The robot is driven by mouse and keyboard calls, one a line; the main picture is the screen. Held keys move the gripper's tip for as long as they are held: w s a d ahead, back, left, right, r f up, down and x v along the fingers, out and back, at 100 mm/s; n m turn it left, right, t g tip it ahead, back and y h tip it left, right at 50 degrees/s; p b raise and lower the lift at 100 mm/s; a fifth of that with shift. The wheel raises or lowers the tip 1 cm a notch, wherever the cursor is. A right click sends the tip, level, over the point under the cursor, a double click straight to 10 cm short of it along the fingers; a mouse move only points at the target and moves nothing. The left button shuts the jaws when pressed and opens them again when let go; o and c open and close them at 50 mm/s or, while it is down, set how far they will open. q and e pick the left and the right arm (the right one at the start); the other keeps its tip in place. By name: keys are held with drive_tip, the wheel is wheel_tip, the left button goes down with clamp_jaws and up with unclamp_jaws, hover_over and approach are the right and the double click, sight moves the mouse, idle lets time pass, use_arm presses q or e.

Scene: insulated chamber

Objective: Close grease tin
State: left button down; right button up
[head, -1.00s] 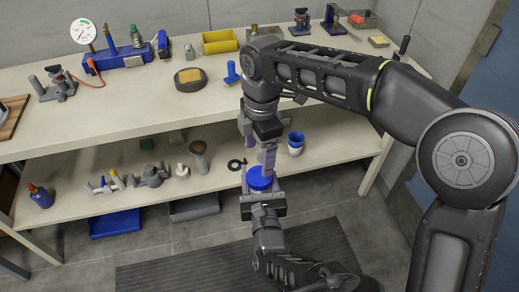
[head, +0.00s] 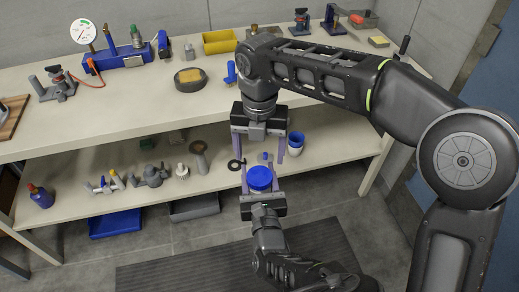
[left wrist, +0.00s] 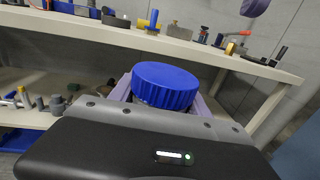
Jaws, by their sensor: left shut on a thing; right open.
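The grease tin shows as a round, ribbed blue lid (head: 260,178), with the body under it mostly hidden. My left gripper (head: 261,188) is shut on the tin, with a pale purple finger on each side below the lid. My right gripper (head: 258,160) is open and empty, its two fingers spread wide just beyond and above the lid. I cannot tell how tightly the lid sits on the tin.
The bench top (head: 140,105) holds a yellow bin (head: 219,42), a round dish (head: 190,79) and a gauge (head: 83,31). The lower shelf (head: 215,185) behind the grippers carries blue and white cups (head: 295,143), a dark ring (head: 236,164) and several fittings. Blue and grey trays lie on the floor.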

sight(260, 175)
drive_tip(key=shift+f, duration=3.9)
drive_tip(key=c, duration=1.5)
drive_tip(key=shift+o, duration=0.2)
drive_tip(key=m, duration=0.3)
drive_tip(key=shift+m, duration=0.4)
drive_tip(key=m, duration=1)
drive_tip(key=shift+m, duration=0.3)
drive_tip(key=m, duration=0.4)
drive_tip(key=shift+m, duration=0.4)
